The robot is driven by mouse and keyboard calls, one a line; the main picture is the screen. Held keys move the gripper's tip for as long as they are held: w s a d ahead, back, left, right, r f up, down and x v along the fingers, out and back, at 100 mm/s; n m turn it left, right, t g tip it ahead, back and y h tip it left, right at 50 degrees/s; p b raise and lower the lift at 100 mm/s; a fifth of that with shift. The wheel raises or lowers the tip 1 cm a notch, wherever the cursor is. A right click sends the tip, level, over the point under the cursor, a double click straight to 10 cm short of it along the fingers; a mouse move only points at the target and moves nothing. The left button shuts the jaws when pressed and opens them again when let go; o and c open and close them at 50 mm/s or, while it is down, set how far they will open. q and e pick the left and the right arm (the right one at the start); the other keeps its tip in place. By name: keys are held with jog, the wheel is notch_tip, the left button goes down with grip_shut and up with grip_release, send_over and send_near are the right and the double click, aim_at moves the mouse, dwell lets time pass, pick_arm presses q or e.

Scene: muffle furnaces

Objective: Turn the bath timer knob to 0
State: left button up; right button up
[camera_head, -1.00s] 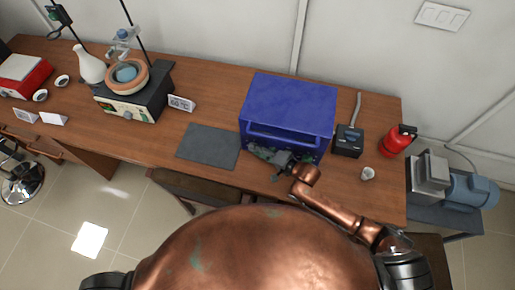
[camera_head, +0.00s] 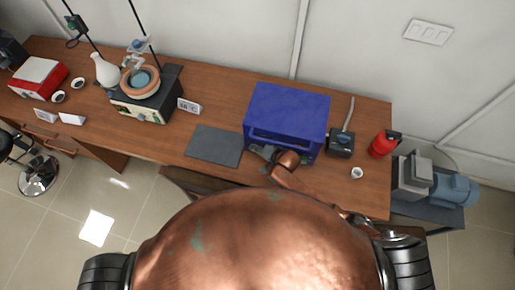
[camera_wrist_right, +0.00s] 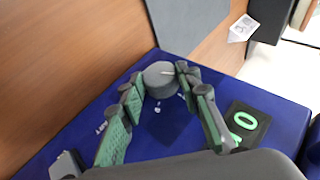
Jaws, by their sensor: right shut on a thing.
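A round grey knob (camera_wrist_right: 158,80) with a pale pointer line sits on the blue front panel of the blue box (camera_head: 287,112). In the wrist view my right gripper (camera_wrist_right: 161,84) has its green-padded fingers on either side of the knob and is shut on it. A dark display (camera_wrist_right: 247,123) beside it shows a green 0 and another green character partly hidden by a finger. In the head view my right gripper (camera_head: 264,153) is at the box's lower front, left of its middle, and the knob is hidden. My left gripper is not in view.
A dark mat (camera_head: 214,146) lies left of the box. A small dark device (camera_head: 341,144), a white cup (camera_head: 357,173) and a red extinguisher-like bottle (camera_head: 383,144) stand to its right. A heating bath (camera_head: 140,103) is farther left on the wooden table (camera_head: 222,95).

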dwell(0.5)
jog(key=o, duration=1.1)
jog(key=shift+o, duration=0.3)
